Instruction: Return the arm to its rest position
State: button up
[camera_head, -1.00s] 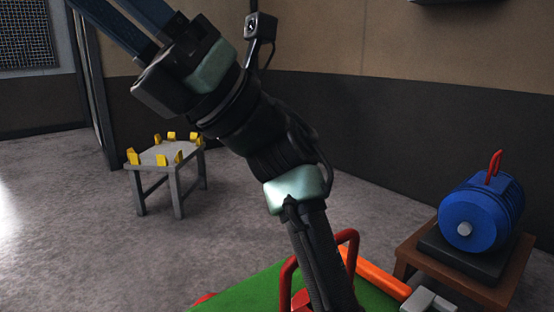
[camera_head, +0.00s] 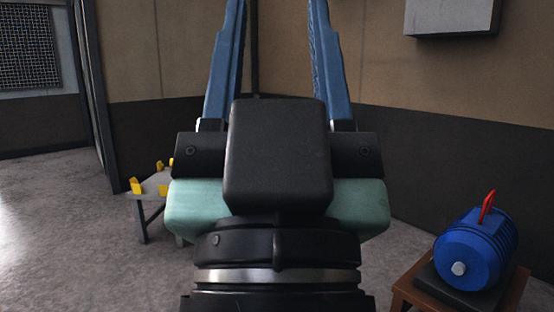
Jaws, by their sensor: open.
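My gripper (camera_head: 277,30) fills the middle of the head view, close to the camera and pointing up and away. Its two long blue fingers stand wide apart, and only wall shows between them. The fingertips run out of the top of the picture. The black and pale green wrist of my arm (camera_head: 277,235) is below the fingers and hides the middle of the floor.
A grey table (camera_head: 150,205) with several yellow blocks (camera_head: 137,186) stands at the left, partly hidden by my wrist. A blue motor (camera_head: 474,250) with a red handle sits on a brown stand (camera_head: 514,290) at the lower right. A grey box (camera_head: 450,17) hangs on the wall.

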notch_tip(320, 180, up, 36)
jog(key=p, duration=3.3)
jog(key=shift+f, duration=0.25)
